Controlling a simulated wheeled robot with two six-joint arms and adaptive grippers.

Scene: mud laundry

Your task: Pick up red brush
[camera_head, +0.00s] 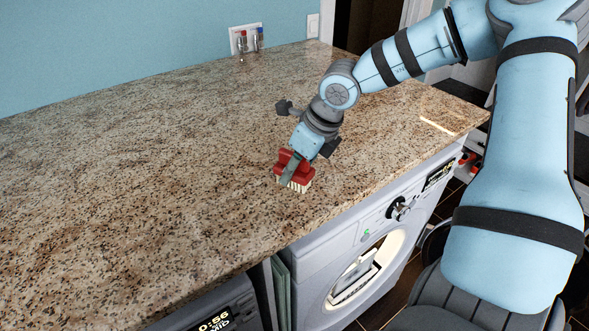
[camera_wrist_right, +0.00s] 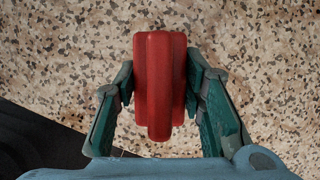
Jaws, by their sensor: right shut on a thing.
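The red brush (camera_head: 296,172) has a red back and pale bristles. It is at the front edge of the granite counter (camera_head: 150,150), bristles down. My right gripper (camera_head: 291,166) reaches down over it from the right and is shut on it. In the right wrist view the brush (camera_wrist_right: 160,85) sits upright in the picture between the two green fingers (camera_wrist_right: 160,88) of my right gripper. Whether the bristles touch the counter is hard to tell. My left gripper is in neither view.
A washing machine (camera_head: 375,235) with a round door stands under the counter's front edge. Wall taps (camera_head: 248,41) are at the back. The counter's left and middle are clear.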

